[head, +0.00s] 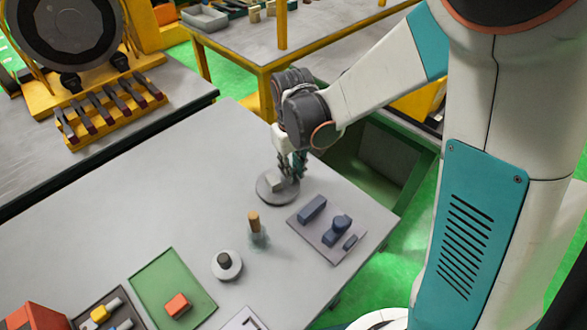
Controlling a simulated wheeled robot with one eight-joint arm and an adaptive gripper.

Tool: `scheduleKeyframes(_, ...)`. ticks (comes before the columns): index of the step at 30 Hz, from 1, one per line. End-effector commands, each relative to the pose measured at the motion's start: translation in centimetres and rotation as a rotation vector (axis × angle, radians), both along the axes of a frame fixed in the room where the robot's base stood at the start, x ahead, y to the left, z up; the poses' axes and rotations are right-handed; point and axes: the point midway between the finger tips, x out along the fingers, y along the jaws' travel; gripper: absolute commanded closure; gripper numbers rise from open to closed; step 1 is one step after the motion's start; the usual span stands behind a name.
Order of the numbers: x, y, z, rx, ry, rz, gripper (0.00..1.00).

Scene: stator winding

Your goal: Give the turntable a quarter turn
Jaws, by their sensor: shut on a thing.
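The turntable is a dark grey round disc (268,196) near the far right part of the table. A pale grey block (277,184) sits on it. My gripper (292,174) points down at the disc's right, far edge, right beside the block. Its dark fingers are shut on a part at the turntable's edge. The fingers hide that part, so its shape cannot be told.
A tray (331,254) with several blue parts lies close to the right. A green mat (148,285) holds an orange block (177,305). The table's left middle is clear.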

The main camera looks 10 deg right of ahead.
Motion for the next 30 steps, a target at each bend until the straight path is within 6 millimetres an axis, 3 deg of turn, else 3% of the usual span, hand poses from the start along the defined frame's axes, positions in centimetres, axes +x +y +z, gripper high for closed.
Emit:
scheduleKeyframes(15,0.72,0.33,-0.01,0.0,0.0,0.173,1.0)
scheduleKeyframes(30,0.84,0.39,-0.01,0.0,0.0,0.203,1.0)
